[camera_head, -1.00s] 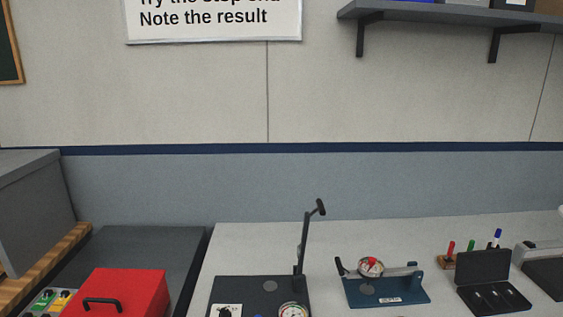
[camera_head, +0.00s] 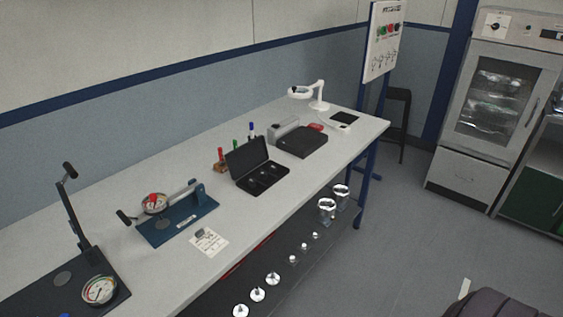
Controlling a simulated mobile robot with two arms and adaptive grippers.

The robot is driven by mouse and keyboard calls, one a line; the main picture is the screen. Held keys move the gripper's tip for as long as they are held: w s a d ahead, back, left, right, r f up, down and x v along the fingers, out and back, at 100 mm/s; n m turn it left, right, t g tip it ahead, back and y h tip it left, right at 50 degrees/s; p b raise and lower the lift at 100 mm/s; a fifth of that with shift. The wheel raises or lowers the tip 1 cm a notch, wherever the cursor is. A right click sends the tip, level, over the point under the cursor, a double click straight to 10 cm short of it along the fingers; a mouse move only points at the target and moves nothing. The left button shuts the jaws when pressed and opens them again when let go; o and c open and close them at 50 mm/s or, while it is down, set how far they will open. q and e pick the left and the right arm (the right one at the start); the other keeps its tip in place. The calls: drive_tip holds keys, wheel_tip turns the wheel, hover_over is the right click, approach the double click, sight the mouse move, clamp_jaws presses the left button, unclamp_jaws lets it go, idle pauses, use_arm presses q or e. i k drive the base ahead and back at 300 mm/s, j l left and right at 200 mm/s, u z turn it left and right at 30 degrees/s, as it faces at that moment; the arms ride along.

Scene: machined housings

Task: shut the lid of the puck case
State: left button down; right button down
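A small black case (camera_head: 264,181) sits open on the bench, near its middle in the head view. It is the one I take for the puck case. Its lid (camera_head: 247,155) stands up at the back of the base, tilted away from the tray. The base has compartments with a few small light pieces in them, too small to tell apart. Neither of my grippers shows in the head view.
The light grey bench (camera_head: 170,270) runs diagonally. Left of the case stands a blue gauge fixture (camera_head: 178,222) and a dark lever press (camera_head: 65,285). Behind it are coloured markers (camera_head: 236,147); to its right is a black-topped device (camera_head: 301,142).

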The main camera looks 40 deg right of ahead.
sight(245, 158)
drive_tip(key=z, duration=0.9)
drive_tip(key=i+l, duration=0.1)
